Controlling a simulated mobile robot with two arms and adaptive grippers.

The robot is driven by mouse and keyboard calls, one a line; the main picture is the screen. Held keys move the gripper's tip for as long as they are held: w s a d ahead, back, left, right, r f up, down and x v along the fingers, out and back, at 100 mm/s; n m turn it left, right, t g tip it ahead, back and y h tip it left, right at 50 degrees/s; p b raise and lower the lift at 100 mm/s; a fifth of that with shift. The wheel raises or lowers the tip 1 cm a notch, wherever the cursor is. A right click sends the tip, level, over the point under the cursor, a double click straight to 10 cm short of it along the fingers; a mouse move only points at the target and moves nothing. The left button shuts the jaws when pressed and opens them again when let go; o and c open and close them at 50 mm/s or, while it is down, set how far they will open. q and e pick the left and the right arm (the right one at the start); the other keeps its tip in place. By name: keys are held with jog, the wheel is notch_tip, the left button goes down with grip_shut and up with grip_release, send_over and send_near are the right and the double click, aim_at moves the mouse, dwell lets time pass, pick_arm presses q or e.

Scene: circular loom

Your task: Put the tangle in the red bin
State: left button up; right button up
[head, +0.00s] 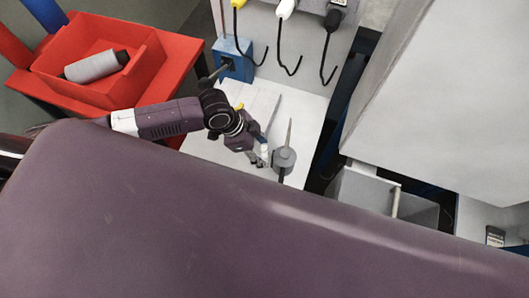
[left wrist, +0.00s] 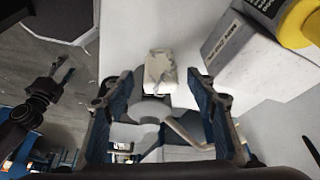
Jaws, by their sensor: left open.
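The red bin (head: 150,60) is at the upper left in the head view, with a grey roll (head: 96,66) lying in it. My left gripper (head: 262,158) is over the white worktop, beside a grey round base with a thin spike (head: 285,158). In the left wrist view my left gripper (left wrist: 162,100) is open, with its two blue-sided fingers wide apart. A small crumpled whitish lump (left wrist: 160,66), perhaps the tangle, shows beyond and between the fingertips, apart from them. I cannot make out the tangle in the head view.
The white worktop (head: 208,148) carries a blue block (head: 233,58) at its back. Hooked tools (head: 284,10) hang behind it. A large grey cabinet (head: 440,100) stands at right. In the left wrist view a lettered white box (left wrist: 232,48) and a yellow object (left wrist: 300,22) are close by.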

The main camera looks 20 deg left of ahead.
pick_arm(q)
jog(key=shift+x, duration=1.25)
jog(key=c, duration=1)
jog(key=shift+r, duration=0.1)
